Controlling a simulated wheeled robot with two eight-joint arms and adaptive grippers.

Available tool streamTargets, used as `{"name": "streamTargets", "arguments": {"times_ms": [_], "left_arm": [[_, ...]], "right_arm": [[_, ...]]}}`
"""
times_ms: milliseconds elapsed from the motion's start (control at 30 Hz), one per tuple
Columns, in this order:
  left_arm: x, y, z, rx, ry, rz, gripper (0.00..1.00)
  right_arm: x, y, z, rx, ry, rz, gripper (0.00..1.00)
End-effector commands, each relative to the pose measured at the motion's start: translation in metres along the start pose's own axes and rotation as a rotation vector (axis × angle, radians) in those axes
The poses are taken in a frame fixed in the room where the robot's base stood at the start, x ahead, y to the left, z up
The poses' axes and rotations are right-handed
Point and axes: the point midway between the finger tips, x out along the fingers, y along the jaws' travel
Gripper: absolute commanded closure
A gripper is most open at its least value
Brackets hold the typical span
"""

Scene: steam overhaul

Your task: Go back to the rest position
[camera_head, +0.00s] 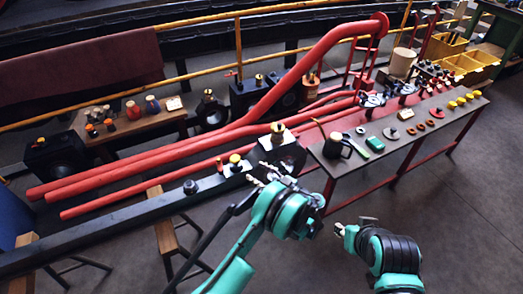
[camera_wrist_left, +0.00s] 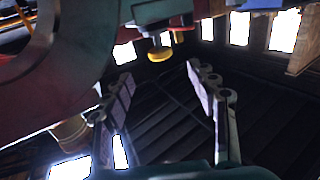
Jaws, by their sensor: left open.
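My left gripper (camera_head: 268,174) is open in the head view, above the dark beam and near a brass-topped fitting (camera_head: 236,162). In the left wrist view its two fingers (camera_wrist_left: 160,75) stand wide apart with nothing between them. A yellow knob (camera_wrist_left: 158,53) shows beyond the fingertips, apart from them. My right gripper (camera_head: 341,229) is low in the head view, over the floor in front of the bench. It is small and partly hidden by its own wrist, so its jaws cannot be made out.
A long bench (camera_head: 405,160) on red legs carries a black mug (camera_head: 337,146), a green tool (camera_head: 374,144) and several small parts. Long red pipes (camera_head: 150,160) run behind the dark beam (camera_head: 110,218). The floor (camera_head: 470,220) at right is clear.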

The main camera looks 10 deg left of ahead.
Motion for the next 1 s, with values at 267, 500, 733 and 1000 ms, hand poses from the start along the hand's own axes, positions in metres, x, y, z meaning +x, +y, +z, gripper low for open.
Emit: {"name": "streamTargets", "arguments": {"times_ms": [267, 500, 733, 1000], "left_arm": [[0.007, 0.001, -0.01, 0.027, -0.028, 0.0, 0.42], [0.043, -0.007, -0.067, 0.221, -0.235, 0.041, 0.42], [0.064, -0.047, -0.122, 0.406, -0.471, 0.151, 0.42], [0.056, -0.121, -0.167, 0.539, -0.696, 0.348, 0.42]], "right_arm": [[0.0, 0.0, 0.0, 0.0, 0.0, 0.0, 0.67], [0.0, 0.0, 0.0, 0.0, 0.0, 0.0, 0.67], [0.0, 0.0, 0.0, 0.0, 0.0, 0.0, 0.67], [0.0, 0.0, 0.0, 0.0, 0.0, 0.0, 0.67]]}}
